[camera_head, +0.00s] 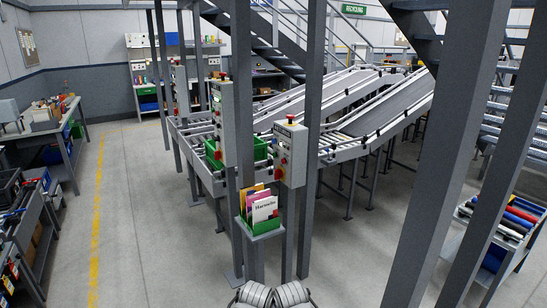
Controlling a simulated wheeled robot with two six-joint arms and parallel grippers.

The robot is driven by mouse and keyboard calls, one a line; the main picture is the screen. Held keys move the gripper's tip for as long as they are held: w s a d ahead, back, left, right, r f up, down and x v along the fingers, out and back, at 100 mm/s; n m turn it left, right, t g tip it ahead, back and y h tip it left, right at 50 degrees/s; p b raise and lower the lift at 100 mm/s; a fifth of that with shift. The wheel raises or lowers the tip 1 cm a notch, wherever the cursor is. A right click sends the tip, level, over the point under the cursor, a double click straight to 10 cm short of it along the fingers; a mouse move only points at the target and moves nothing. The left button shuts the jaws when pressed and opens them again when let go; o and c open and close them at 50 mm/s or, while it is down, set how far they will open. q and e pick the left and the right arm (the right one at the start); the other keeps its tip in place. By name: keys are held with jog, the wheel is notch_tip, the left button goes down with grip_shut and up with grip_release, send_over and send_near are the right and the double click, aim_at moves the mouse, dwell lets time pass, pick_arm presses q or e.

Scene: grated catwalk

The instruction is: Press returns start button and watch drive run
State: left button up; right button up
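A grey control box (291,152) is mounted on a post at the centre, with a red mushroom button (290,119) on top and small red and other buttons on its left face. A second grey control box (222,122) stands to its left with several coloured buttons. The labels are too small to read, so I cannot tell which button is the returns start. A roller conveyor (200,165) runs behind the boxes, with a green tote (213,152) on it. Two grey rounded parts at the bottom edge appear to be mine. Neither gripper shows.
Steel posts (312,90) stand close around the boxes. Benches (65,140) line the left, and a crate of rolls (505,225) is at the right. Floor beside the yellow line (97,215) is clear.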

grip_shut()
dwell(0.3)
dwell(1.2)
